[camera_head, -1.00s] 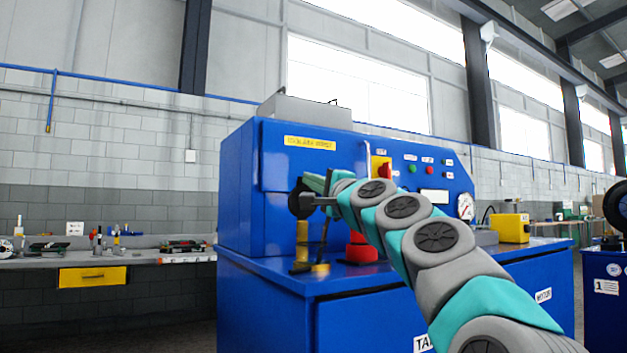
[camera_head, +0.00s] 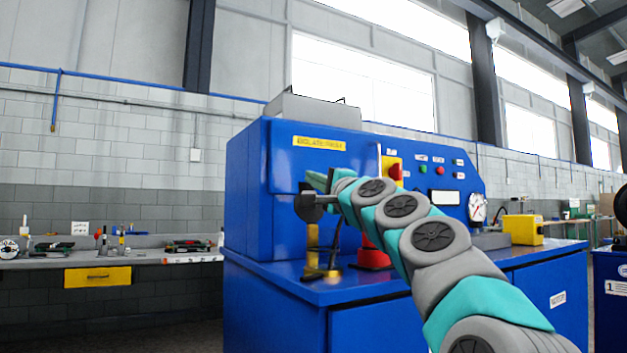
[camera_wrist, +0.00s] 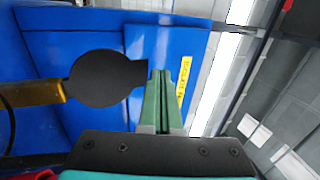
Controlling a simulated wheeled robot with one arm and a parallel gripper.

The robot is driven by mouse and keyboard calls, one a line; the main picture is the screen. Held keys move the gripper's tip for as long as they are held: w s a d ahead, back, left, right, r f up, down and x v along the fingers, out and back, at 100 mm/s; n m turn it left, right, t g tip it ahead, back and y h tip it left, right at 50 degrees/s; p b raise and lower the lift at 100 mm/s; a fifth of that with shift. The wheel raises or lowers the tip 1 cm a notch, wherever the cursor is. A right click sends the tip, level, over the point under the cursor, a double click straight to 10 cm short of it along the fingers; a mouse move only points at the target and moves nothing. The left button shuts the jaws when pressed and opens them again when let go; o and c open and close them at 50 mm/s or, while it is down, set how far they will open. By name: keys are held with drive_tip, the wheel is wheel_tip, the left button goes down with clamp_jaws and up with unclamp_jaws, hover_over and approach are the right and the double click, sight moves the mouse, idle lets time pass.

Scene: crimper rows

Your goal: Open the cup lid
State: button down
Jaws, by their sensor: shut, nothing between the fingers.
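A round black lid (camera_head: 309,208) shows flat-on in front of the blue machine. Below it stands a brass cup-like cylinder (camera_head: 312,246). In the wrist view the lid (camera_wrist: 106,78) is a black disc beside the end of the brass cylinder (camera_wrist: 30,93). My gripper (camera_head: 317,180) is at the lid's upper right in the head view, its green fingers partly hidden by my wrist. In the wrist view my gripper (camera_wrist: 162,76) is shut and empty, close to the lid's right edge. I cannot tell whether they touch.
The blue machine (camera_head: 258,190) stands behind, with a worktop (camera_head: 300,284) in front. A red base (camera_head: 372,256) sits right of the cylinder, partly behind my arm. A gauge (camera_head: 477,207) and a yellow box (camera_head: 523,229) are further right. A workbench (camera_head: 140,257) is at left.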

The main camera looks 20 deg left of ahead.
drive_tip(key=s+d+r+b, duration=0.1)
drive_tip(key=s+d+r, duration=0.2)
drive_tip(key=s+d, duration=0.5)
drive_tip(key=shift+s+d+r, duration=0.3)
drive_tip(key=shift+s+d, duration=0.1)
drive_tip(key=shift+d, duration=0.7)
